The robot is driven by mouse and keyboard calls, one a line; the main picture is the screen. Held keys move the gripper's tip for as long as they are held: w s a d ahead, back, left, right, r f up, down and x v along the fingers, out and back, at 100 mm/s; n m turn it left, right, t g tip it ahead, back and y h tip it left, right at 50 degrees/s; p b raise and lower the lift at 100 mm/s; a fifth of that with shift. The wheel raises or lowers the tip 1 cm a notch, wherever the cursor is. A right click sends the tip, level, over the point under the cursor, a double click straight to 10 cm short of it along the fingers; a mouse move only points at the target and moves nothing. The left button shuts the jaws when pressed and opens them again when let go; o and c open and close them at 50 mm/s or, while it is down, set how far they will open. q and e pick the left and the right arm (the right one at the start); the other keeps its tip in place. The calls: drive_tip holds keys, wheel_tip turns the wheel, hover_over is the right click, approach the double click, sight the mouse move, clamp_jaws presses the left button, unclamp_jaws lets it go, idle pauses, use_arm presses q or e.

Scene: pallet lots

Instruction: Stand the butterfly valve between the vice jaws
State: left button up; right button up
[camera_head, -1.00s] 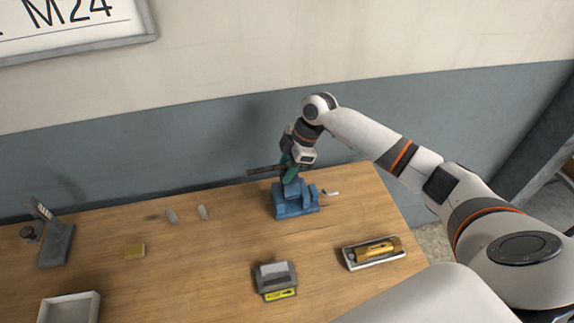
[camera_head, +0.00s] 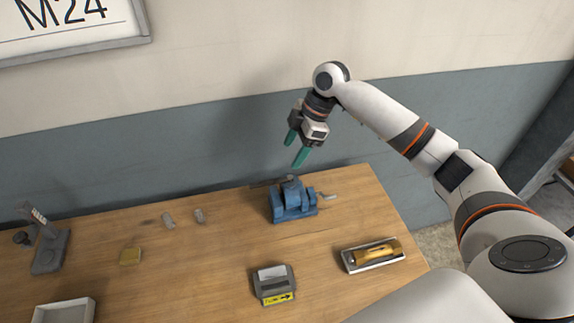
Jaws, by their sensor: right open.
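The blue vice (camera_head: 294,205) stands near the back edge of the table. A dark bar, which looks like the lever of the butterfly valve (camera_head: 268,183), sticks out leftward at the top of the vice. The valve's body is small and hard to tell from the vice, so I cannot tell how exactly it sits between the jaws. My right gripper (camera_head: 296,148) is above the vice, its two teal fingers apart and empty, clear of the valve. My left gripper is not in view.
A grey device with a yellow label (camera_head: 274,285) and a tray (camera_head: 345,259) holding a brass-coloured cylinder (camera_head: 376,252) stand in front. The table's middle is clear.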

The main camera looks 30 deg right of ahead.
drive_tip(key=shift+b+v, duration=0.3)
drive_tip(key=shift+v, duration=2.2)
